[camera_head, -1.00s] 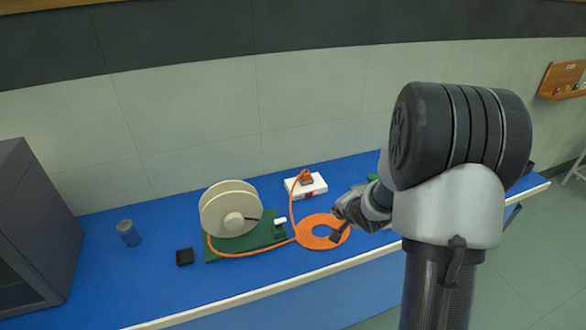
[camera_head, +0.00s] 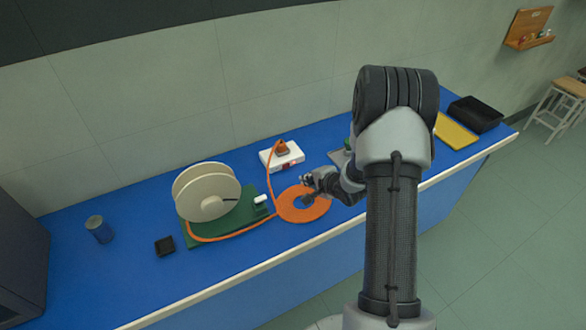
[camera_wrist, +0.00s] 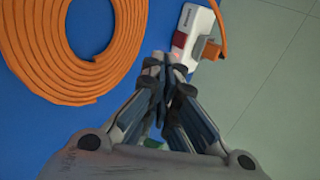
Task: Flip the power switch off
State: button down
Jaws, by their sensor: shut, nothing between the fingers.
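The power switch is a small red part (camera_head: 289,166) on the front of a white power box (camera_head: 270,159) at the back of the blue bench. In the wrist view the red switch (camera_wrist: 180,40) shows at the near end of the white box (camera_wrist: 199,22), just beyond my fingertips. An orange plug (camera_head: 282,147) sits on top of the box. My gripper (camera_head: 306,184) is shut and empty, above the coiled orange cable and apart from the box in the head view. In the wrist view its fingertips (camera_wrist: 165,65) meet near the red switch. The switch's position cannot be told.
The orange coil (camera_head: 292,212) lies beside a cream reel (camera_head: 190,185) on a green base (camera_head: 195,238). A blue can (camera_head: 99,229) and small black box (camera_head: 165,246) stand left. A yellow tray (camera_head: 455,132) and black bin (camera_head: 475,114) are at right.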

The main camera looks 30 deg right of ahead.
aim_at(289, 167)
jog(key=b+x, duration=0.2)
jog(key=x, duration=0.7)
jog(key=shift+f+b, duration=0.2)
jog(key=shift+b, duration=0.2)
jog(key=w, duration=0.2)
jog(key=shift+w+r, duration=0.2)
jog(key=shift+w, duration=0.05)
jog(key=shift+w+r+b, duration=0.2)
jog(key=shift+w+b, duration=0.2)
jog(key=shift+w, duration=0.3)
